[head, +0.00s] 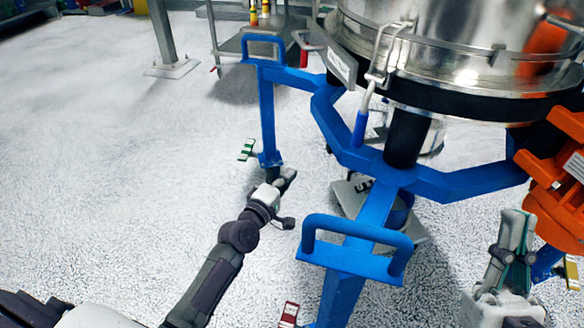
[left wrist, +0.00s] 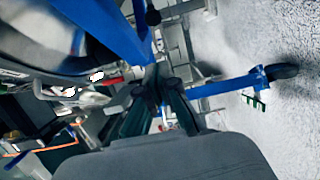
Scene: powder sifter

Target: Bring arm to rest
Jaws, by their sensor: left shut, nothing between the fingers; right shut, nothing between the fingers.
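My left gripper (head: 287,176) is in the middle of the head view, at the end of my arm from the lower left. It is near the foot of a blue leg of the sifter frame; I cannot tell whether they touch. In the left wrist view its dark fingers (left wrist: 155,82) are shut and empty, with blue frame bars beyond. My right gripper (head: 516,222) is at the lower right of the head view, pointing up, shut and empty, in front of an orange part (head: 560,165) of the machine.
The steel sifter drum (head: 450,55) stands on a blue frame (head: 440,187) at the upper right. Blue handles (head: 355,232) stick out toward me. A grey cart (head: 230,45) and a post (head: 165,35) stand at the back. The pale floor (head: 110,130) at left is clear.

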